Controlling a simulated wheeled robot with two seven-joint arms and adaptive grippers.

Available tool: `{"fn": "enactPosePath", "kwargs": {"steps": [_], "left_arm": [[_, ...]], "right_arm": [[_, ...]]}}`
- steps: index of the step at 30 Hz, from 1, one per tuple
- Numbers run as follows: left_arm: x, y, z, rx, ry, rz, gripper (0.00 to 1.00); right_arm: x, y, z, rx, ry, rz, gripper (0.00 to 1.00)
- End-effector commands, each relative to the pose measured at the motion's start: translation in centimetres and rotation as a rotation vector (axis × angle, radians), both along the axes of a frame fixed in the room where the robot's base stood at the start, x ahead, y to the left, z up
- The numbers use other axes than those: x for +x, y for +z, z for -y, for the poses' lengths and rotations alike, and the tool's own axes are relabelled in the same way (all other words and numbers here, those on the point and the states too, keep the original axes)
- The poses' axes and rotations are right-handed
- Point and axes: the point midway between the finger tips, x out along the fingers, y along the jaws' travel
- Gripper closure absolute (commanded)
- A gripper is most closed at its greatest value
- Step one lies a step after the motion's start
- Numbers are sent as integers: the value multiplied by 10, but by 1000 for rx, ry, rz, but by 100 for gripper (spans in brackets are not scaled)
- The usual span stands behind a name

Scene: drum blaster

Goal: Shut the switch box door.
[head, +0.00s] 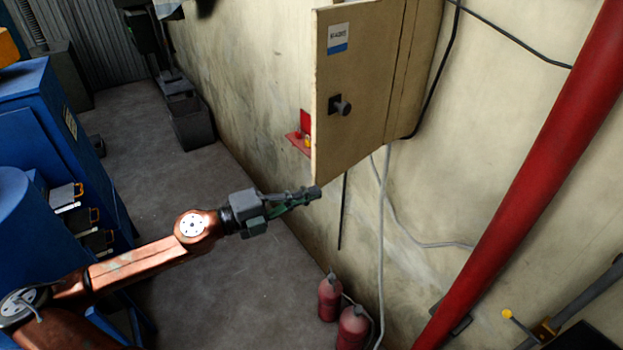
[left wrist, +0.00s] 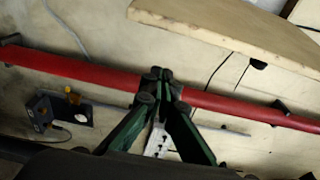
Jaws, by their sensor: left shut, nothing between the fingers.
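The switch box door (head: 362,85) is a beige panel with a blue-and-white label and a dark knob (head: 341,106). It stands open, swung out from the wall. My left gripper (head: 314,193) is shut and empty, just below the door's lower free corner in the head view; I cannot tell whether it touches. In the left wrist view the shut fingertips (left wrist: 158,76) are at the middle, and the door (left wrist: 232,30) is a beige slab above and to the right, apart from them in the picture. My right gripper is not in view.
A thick red pipe (head: 530,170) runs along the wall at the right. Red cylinders (head: 352,328) stand on the floor below. A red bracket (head: 299,139) shows beside the door's free edge. Blue cabinets (head: 55,140) stand at the left.

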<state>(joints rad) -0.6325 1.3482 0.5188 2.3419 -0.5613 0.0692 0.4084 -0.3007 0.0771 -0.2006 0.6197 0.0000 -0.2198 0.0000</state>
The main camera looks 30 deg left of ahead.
Motion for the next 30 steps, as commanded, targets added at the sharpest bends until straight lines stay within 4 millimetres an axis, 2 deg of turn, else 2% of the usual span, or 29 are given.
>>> {"fn": "enactPosePath", "kwargs": {"steps": [9, 12, 18, 30], "left_arm": [[35, 1, 20, 1, 0, 2, 100], [38, 3, 0, -5, 9, 1, 100], [41, 2, -17, -2, 4, 0, 100], [41, 0, -21, -1, 3, -1, 100]], "right_arm": [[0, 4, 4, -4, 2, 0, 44], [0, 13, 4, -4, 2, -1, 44], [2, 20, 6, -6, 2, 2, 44], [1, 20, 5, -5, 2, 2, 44]]}}
